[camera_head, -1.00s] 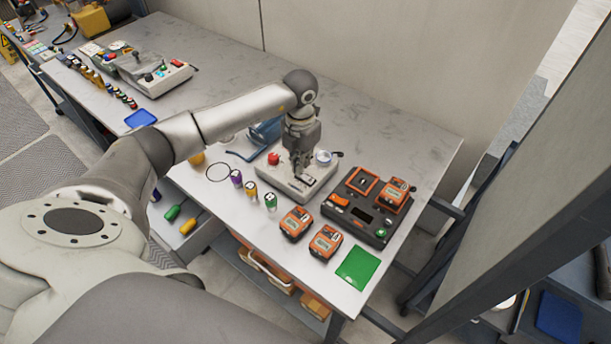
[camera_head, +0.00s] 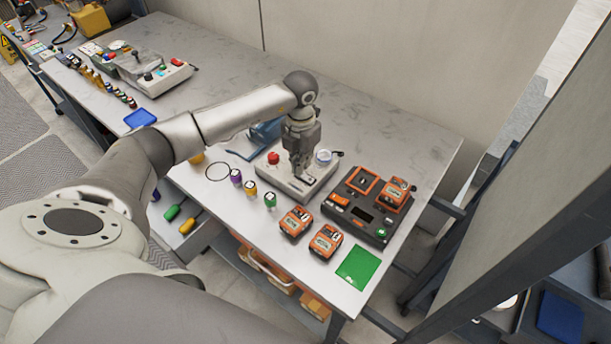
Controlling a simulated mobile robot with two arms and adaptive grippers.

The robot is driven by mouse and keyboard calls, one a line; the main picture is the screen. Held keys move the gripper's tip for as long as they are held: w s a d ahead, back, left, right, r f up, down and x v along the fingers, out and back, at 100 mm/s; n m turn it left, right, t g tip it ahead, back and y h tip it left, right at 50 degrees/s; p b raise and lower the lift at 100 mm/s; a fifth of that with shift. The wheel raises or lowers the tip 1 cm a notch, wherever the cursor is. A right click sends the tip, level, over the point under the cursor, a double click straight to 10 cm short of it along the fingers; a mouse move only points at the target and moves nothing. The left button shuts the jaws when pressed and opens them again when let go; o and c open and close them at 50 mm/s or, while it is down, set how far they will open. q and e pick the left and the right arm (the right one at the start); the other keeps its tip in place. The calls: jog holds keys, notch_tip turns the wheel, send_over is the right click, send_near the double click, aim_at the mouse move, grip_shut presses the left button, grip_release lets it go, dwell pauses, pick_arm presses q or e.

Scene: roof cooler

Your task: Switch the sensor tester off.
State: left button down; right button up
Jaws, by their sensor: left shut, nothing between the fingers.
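A low pale grey box on the bench, with a red button at its left and a white round dial at its right, looks like the sensor tester (camera_head: 270,181). My left gripper (camera_head: 298,175) points down over the middle of this box, its fingers shut and empty. The fingertips are at or just above a small dark part on the box's top. I cannot tell whether they touch it. The gripper hides part of the top, and the switch position cannot be read. My right gripper is not in view.
A dark charger (camera_head: 345,216) with orange battery packs stands close to the right. Two loose orange packs (camera_head: 325,242), a green mat (camera_head: 358,267) and several small coloured bottles (camera_head: 250,187) lie in front. Another control box (camera_head: 158,77) stands at the far left. The bench's back right is clear.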

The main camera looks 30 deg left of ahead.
pick_arm(q)
jog(key=shift+f+b, duration=0.7)
jog(key=shift+f, duration=0.2)
jog(key=shift+r, duration=0.15)
jog(key=shift+r+p, duration=2.25)
jog(key=shift+r, duration=1.15)
